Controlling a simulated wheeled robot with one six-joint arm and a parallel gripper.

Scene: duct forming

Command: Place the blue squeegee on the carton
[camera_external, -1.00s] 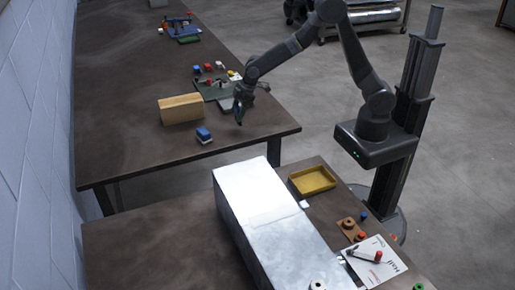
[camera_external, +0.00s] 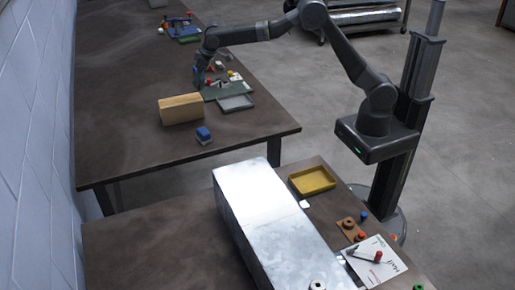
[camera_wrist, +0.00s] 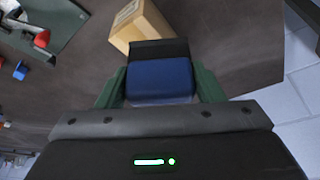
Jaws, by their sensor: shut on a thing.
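The blue squeegee (camera_wrist: 158,80) is between the green fingers of my gripper (camera_wrist: 160,88) in the wrist view, with a dark edge at its far side. My gripper is shut on it. In the external view my gripper (camera_external: 199,78) is over the far table, behind the tan carton (camera_external: 181,109); the squeegee is too small to make out clearly there. The carton also shows in the wrist view (camera_wrist: 138,24), just beyond the squeegee and partly hidden by it. Nothing lies on the carton's visible top.
A green mat (camera_external: 214,91) with small items and a grey tray (camera_external: 236,103) are right of the carton. The near table holds a long metal duct (camera_external: 265,220) and a yellow tray (camera_external: 312,181).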

